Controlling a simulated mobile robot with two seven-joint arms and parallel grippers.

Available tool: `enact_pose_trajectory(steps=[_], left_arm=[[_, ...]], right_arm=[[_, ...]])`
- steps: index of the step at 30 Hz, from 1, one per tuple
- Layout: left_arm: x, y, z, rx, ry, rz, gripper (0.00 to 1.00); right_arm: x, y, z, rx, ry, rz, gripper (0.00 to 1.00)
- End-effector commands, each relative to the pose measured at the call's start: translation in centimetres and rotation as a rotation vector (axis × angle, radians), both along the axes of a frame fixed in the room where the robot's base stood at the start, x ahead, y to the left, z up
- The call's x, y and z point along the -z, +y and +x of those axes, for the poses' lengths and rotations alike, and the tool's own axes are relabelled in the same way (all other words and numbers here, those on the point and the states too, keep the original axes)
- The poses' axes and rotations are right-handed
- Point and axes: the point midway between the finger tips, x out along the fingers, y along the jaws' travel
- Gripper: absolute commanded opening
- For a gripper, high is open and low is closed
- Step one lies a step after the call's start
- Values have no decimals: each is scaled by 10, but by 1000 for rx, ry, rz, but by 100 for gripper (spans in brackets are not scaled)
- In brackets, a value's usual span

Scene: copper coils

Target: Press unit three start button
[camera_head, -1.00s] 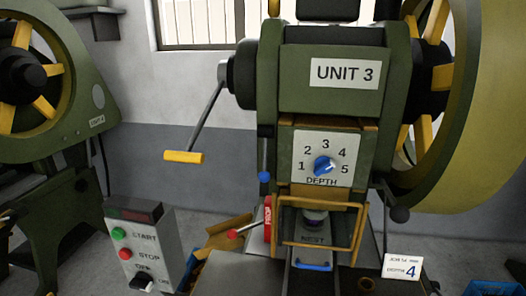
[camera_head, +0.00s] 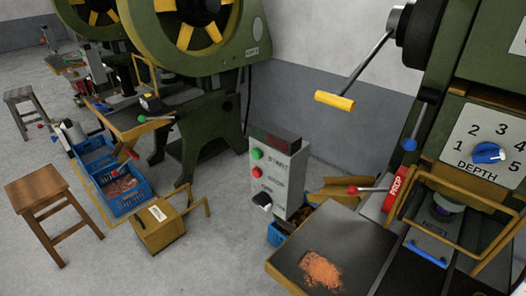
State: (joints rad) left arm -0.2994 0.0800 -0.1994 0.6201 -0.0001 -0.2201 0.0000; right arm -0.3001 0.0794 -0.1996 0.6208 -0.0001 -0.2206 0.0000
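A grey control box (camera_head: 279,180) stands left of the green press at the right, which read UNIT 3 in the earlier frame. On its face are a green START button (camera_head: 257,154), a red STOP button (camera_head: 258,172) below it, and a black OFF/ON switch (camera_head: 262,201) at the bottom. A dark display strip (camera_head: 276,136) sits on top. The press (camera_head: 440,90) has a DEPTH dial (camera_head: 487,153) with a blue knob. Neither of my grippers is in view.
A dark work table (camera_head: 335,235) with a pile of copper bits (camera_head: 321,270) is in front of the press. At left are a wooden stool (camera_head: 38,187), blue crates (camera_head: 122,190) and a yellow-brown box (camera_head: 158,228). Another green press (camera_head: 195,50) stands behind. Grey floor is open at lower left.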

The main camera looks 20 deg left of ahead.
Motion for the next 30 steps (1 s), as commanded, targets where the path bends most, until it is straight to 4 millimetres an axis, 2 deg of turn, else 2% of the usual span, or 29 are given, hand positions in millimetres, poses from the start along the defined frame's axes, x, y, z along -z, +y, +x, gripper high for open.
enact_pose_trajectory(steps=[8,27,30], left_arm=[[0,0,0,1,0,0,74],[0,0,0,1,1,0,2],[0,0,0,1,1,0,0]], right_arm=[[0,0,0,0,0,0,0],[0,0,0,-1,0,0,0],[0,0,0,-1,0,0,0]])
